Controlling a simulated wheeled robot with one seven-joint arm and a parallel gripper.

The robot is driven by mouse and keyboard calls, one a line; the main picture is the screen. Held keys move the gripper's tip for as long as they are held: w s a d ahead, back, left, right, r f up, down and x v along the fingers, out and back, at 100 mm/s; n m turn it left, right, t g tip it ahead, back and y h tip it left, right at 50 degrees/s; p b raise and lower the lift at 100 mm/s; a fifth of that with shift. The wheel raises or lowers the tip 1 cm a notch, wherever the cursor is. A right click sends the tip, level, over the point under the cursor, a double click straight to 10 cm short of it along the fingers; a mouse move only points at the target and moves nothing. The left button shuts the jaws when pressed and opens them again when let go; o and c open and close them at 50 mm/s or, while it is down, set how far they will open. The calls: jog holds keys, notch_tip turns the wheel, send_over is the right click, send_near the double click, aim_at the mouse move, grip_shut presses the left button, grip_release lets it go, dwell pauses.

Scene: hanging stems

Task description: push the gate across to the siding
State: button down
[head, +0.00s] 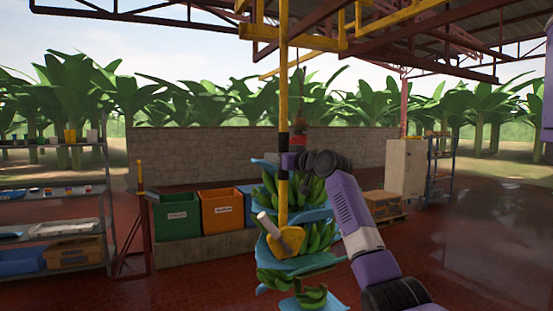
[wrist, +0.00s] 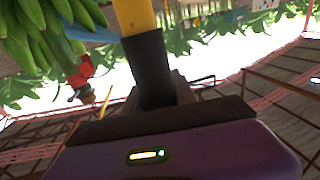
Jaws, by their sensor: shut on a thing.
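A yellow pole (head: 284,85) hangs upright from the yellow overhead rails (head: 310,41). It has a black grip (head: 283,142), which also shows in the wrist view (wrist: 152,62). My gripper (head: 290,160) is shut on the pole at this grip. Yellow rails branch overhead, one running up to the right (head: 400,18). I cannot tell which piece is the gate or where it stands relative to the siding. A banana stem (head: 318,238) with blue sheets between its bunches hangs right behind the pole. My arm hides part of it.
A green bin (head: 177,217) and an orange bin (head: 221,212) stand behind, before a block wall (head: 190,155). A shelf rack (head: 50,190) is at left. A pale cabinet (head: 405,168) is at right. The red floor at right is open.

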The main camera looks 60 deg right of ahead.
jog(key=shift+d+f, duration=0.15)
jog(key=shift+f, duration=0.2)
jog(key=c, duration=1.1)
grip_release()
jog(key=shift+o, duration=0.4)
jog(key=shift+r, duration=0.15)
jog(key=shift+s, duration=0.1)
jog(key=b+v, duration=0.2)
jog(key=v, duration=0.6)
